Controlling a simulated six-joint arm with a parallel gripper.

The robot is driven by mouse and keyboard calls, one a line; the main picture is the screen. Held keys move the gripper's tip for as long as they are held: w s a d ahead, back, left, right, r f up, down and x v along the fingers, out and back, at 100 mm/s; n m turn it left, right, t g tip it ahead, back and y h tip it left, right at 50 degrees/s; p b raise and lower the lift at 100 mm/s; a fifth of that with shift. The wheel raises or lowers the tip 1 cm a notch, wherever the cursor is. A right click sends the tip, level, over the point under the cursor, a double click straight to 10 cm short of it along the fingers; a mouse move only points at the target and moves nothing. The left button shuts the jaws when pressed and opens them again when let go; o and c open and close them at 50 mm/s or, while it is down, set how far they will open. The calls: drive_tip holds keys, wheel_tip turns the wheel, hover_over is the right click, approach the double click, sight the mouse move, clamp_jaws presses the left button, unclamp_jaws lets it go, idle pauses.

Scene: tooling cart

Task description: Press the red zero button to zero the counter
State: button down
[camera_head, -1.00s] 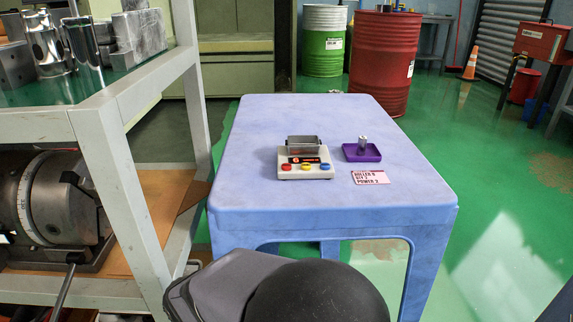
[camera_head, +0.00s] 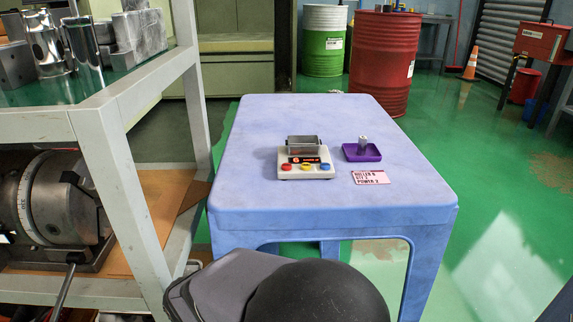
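The counter (camera_head: 319,174) is a small pale box on the blue table, with a grey open-topped bin (camera_head: 304,146) on it and a dark display (camera_head: 304,160) on its front. Along its front edge are a red button (camera_head: 287,167), a yellow button (camera_head: 306,167) and a blue button (camera_head: 325,167). The display's reading is too small to be sure of. My gripper is not in view; only a grey and black part of my own body shows at the bottom centre, apart from the counter.
The blue table (camera_head: 260,125) is mostly bare. A purple tray (camera_head: 350,154) holding a small metal cylinder (camera_head: 363,144) stands right of the counter, with a pink printed card (camera_head: 370,177) in front. A metal rack (camera_head: 110,150) with machine parts stands close on the left.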

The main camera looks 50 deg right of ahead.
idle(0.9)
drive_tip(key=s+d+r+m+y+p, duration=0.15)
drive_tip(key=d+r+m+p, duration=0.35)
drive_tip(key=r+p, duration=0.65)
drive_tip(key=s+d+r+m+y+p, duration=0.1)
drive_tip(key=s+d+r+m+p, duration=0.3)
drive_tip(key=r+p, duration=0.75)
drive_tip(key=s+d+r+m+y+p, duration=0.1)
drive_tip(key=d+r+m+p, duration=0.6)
drive_tip(key=p, duration=0.8)
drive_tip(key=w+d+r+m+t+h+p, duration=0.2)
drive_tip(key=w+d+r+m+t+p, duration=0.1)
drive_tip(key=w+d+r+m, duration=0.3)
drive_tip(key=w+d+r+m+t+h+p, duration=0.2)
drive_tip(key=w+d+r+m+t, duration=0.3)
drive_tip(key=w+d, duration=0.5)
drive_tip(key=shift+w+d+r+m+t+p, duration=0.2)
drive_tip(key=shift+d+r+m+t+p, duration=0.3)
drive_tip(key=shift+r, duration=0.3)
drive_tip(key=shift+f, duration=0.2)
